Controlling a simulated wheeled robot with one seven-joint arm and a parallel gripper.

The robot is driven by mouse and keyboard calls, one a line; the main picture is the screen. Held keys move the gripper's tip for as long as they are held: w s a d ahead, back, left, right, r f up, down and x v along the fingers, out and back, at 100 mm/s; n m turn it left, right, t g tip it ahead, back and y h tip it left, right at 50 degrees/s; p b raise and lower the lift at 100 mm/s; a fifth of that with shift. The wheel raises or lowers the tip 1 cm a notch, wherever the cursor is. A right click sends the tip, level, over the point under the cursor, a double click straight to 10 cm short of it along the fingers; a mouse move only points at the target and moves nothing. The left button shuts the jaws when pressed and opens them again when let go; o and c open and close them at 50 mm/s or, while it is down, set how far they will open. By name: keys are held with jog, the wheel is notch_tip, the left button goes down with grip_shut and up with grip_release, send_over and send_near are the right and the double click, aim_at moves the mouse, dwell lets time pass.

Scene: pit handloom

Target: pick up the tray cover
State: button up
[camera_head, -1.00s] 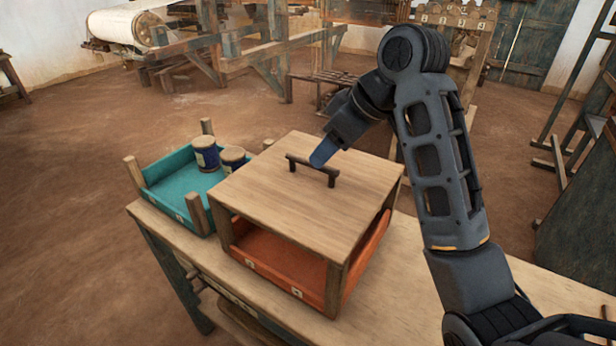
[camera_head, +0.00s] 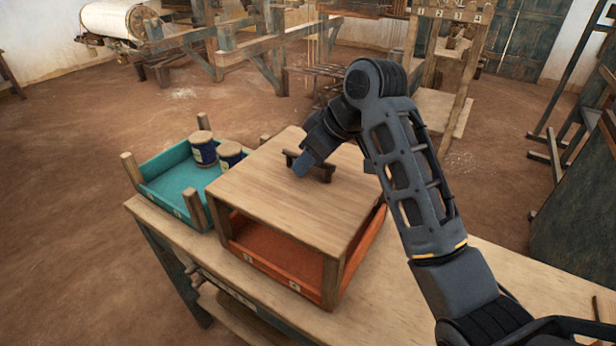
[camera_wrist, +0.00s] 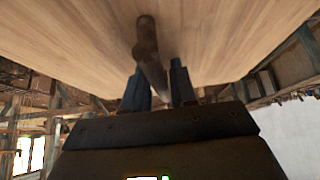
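The tray cover (camera_head: 265,190) is a flat light-wood board with a dark raised handle (camera_head: 322,172) on top. It lies level on the corner posts of an orange tray (camera_head: 275,262) on the table. My gripper (camera_head: 301,169) points down at the handle from above. In the wrist view the handle (camera_wrist: 148,45) runs between my two fingers (camera_wrist: 160,86), and the cover (camera_wrist: 230,30) fills the upper part. The fingers stand apart, with a gap on the right finger's side. Their exact contact with the handle is hard to see.
A teal tray (camera_head: 172,200) with corner posts and two blue-labelled spools (camera_head: 203,149) stands close to the cover's left side. The wooden table (camera_head: 400,300) is bare in front and to the right. Loom frames stand behind.

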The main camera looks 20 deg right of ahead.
grip_shut()
jog(key=shift+r, duration=0.1)
dwell(0.3)
